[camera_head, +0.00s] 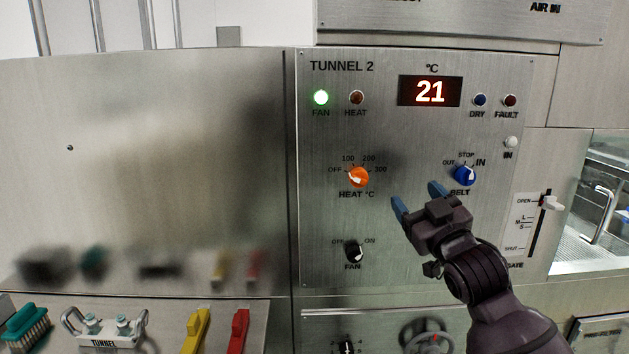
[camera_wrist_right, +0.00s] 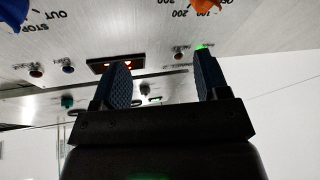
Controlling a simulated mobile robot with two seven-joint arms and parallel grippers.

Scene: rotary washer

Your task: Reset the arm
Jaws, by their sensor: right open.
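My right gripper (camera_head: 418,197) is open and empty in front of the Tunnel 2 panel (camera_head: 320,220). In the head view it sits below and left of the blue belt knob (camera_head: 465,175) and right of the orange heat knob (camera_head: 357,177). In the right wrist view its two blue fingers (camera_wrist_right: 158,82) stand apart with nothing between them. The black fan knob (camera_head: 353,251) is left of the gripper, near ON. My left gripper is not in view.
The display (camera_head: 430,91) reads 21 and the green fan light (camera_head: 321,97) is lit. A gate slider (camera_head: 551,203) is on the right. A green brush (camera_head: 27,326), a yellow handle (camera_head: 196,331) and a red handle (camera_head: 238,332) are at lower left.

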